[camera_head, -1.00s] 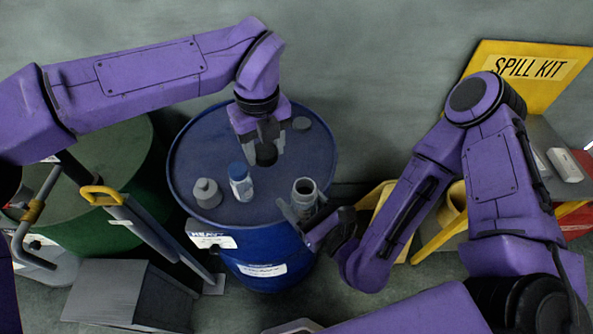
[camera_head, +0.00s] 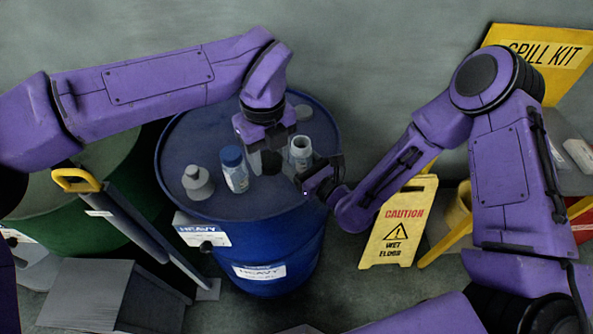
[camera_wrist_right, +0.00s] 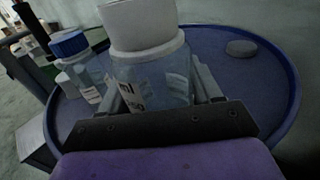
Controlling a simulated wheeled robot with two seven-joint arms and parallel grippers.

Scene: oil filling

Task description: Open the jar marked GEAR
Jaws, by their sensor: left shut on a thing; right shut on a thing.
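A clear jar (camera_head: 301,154) with a pale rim is between the fingers of my right gripper (camera_head: 308,172), over the right side of the blue drum (camera_head: 183,200). In the right wrist view the jar (camera_wrist_right: 150,75) has a white top and a partly hidden label; I cannot read GEAR. My left gripper (camera_head: 266,160) is shut on a dark round thing, just left of that jar. A blue-capped jar (camera_head: 234,170) and a grey jar (camera_head: 198,183) stand on the drum to the left.
A green drum (camera_head: 60,215) and a yellow-handled trolley (camera_head: 75,180) are on the left. A yellow caution sign (camera_head: 398,225) stands on the right, with the spill kit board (camera_head: 545,60) behind. The drum's front top is clear.

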